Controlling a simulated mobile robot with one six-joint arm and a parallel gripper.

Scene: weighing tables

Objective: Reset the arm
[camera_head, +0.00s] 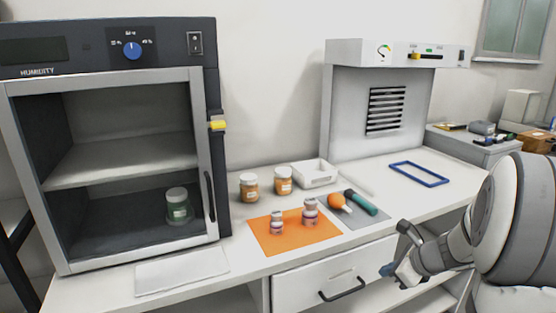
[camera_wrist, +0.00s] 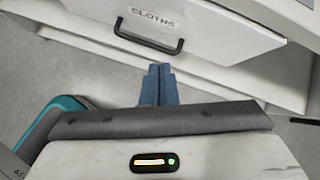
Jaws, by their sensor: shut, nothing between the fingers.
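My gripper (camera_head: 387,270) hangs at the lower right in the head view, in front of the table and just right of the drawer handle. In the wrist view its blue fingers (camera_wrist: 159,84) are together with nothing between them. The drawer front (camera_wrist: 190,28) labelled CLOTHS lies beyond the fingertips, with its dark handle (camera_wrist: 148,44). The drawer (camera_head: 325,275) looks shut or nearly so; I cannot tell exactly. My fingers appear apart from the handle.
A humidity cabinet (camera_head: 211,150) stands left, a jar (camera_head: 179,206) inside. An orange mat (camera_head: 290,240) holds two small bottles. Two amber jars (camera_head: 249,187), a white tray (camera_head: 316,173), a teal-handled tool (camera_head: 361,203) and a blue frame (camera_head: 419,174) share the table. Floor (camera_wrist: 90,80) shows below.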

